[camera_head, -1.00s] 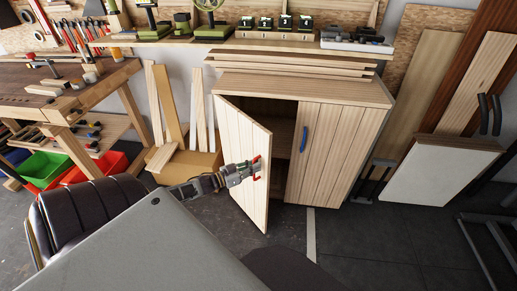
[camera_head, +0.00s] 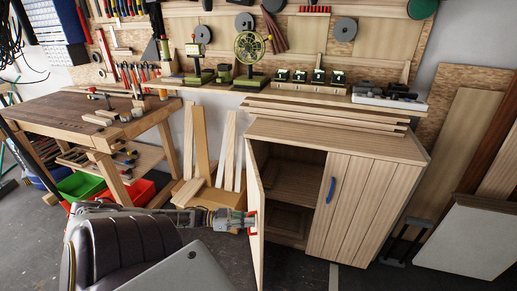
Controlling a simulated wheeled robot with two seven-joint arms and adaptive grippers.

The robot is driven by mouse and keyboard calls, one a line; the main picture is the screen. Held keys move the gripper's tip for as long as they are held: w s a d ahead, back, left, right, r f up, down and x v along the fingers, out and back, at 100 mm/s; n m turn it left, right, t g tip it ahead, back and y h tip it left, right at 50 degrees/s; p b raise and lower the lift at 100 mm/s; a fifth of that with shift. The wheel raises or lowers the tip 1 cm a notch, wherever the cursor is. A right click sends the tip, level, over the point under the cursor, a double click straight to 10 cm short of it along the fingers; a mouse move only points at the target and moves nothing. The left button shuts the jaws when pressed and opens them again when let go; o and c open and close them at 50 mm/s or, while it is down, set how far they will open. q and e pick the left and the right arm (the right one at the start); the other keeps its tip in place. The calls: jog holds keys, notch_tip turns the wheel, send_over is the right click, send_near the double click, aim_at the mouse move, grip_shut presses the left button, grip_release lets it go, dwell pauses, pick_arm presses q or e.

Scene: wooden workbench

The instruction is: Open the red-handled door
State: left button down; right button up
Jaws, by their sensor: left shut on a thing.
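The wooden cabinet (camera_head: 385,139) stands right of centre. Its left door (camera_head: 256,222), the one with the red handle (camera_head: 252,220), is swung wide open and seen nearly edge-on. The cabinet's inside shows a shelf (camera_head: 292,184) and looks empty. My left gripper (camera_head: 247,222) is at the outer face of the door, shut on the red handle, which is mostly hidden by the fingers. The right door, with a blue handle (camera_head: 330,190), is closed. My right gripper is not in view.
A workbench (camera_head: 110,125) with red and green bins is on the left. Planks in a box (camera_head: 205,190) stand left of the door. A white-faced panel (camera_head: 470,240) leans at the right.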

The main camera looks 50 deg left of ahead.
pick_arm(q)
jog(key=s+a+m+g+h, duration=0.1)
jog(key=s+a, duration=0.7)
jog(key=a, duration=0.1)
jog(key=shift+s, duration=0.2)
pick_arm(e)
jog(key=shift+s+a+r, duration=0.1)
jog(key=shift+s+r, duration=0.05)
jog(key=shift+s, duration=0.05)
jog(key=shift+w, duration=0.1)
pick_arm(q)
jog(key=c, duration=1.5)
grip_release()
jog(key=v, duration=1.2)
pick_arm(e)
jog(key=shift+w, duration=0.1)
